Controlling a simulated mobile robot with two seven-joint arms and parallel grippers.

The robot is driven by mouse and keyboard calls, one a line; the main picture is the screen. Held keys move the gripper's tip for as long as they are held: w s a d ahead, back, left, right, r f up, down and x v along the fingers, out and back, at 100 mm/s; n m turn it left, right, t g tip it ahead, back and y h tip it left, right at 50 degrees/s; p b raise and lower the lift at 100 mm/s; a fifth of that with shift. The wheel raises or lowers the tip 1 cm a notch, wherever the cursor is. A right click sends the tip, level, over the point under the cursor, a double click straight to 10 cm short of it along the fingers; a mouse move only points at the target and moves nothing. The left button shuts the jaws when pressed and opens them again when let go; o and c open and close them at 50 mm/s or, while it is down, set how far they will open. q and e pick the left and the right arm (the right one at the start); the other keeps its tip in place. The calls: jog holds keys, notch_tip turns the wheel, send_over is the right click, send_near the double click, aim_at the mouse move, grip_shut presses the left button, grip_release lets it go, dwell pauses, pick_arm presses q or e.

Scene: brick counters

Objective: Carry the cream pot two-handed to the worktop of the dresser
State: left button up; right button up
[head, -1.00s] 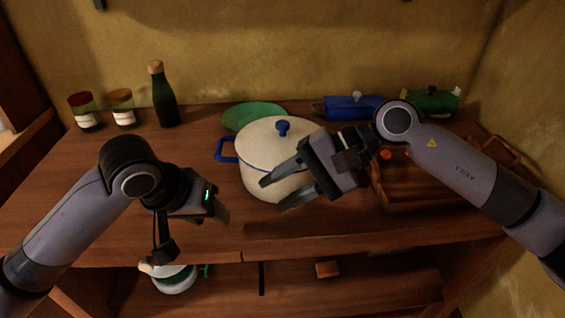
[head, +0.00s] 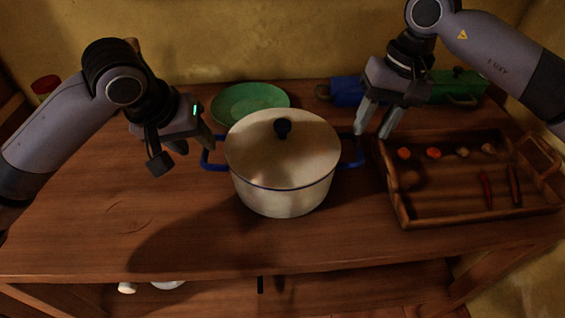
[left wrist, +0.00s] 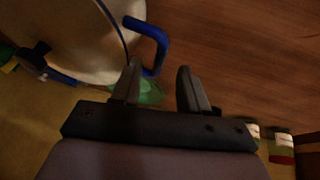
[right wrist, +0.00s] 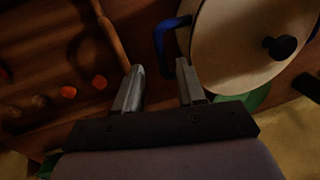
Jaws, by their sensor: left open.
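The cream pot (head: 282,195), lidded with a dark knob (head: 283,127), stands upright on the wooden worktop. It has blue handles at left (head: 210,162) and right (head: 354,153). My left gripper (head: 196,147) is open and empty, just above and left of the left handle. In the left wrist view that handle (left wrist: 153,42) lies beyond the fingertips, nearer the left finger. My right gripper (head: 372,122) is open and empty, just above and right of the right handle. In the right wrist view that handle (right wrist: 162,45) lies beyond the gap between the fingers.
A wooden tray (head: 398,205) with small vegetables stands close to the pot's right. A green plate (head: 238,98) lies behind the pot. Blue (head: 345,91) and green (head: 455,84) lidded dishes stand at the back right. The worktop left and front of the pot is clear.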

aim_at(205, 150)
pick_arm(q)
jog(key=shift+x, duration=3.6)
pick_arm(e)
jog(key=shift+a+f, duration=0.25)
jog(key=shift+f, duration=0.95)
jog(key=shift+a+f, duration=0.25)
jog(key=shift+f, duration=0.9)
jog(key=shift+a+f, duration=0.25)
jog(key=shift+f, duration=0.95)
pick_arm(q)
grip_shut()
pick_arm(e)
grip_shut()
pick_arm(q)
jog(key=shift+w+r, duration=0.1)
jog(key=shift+r, duration=0.1)
pick_arm(e)
jog(key=shift+w+r, duration=0.1)
jog(key=shift+r, duration=0.1)
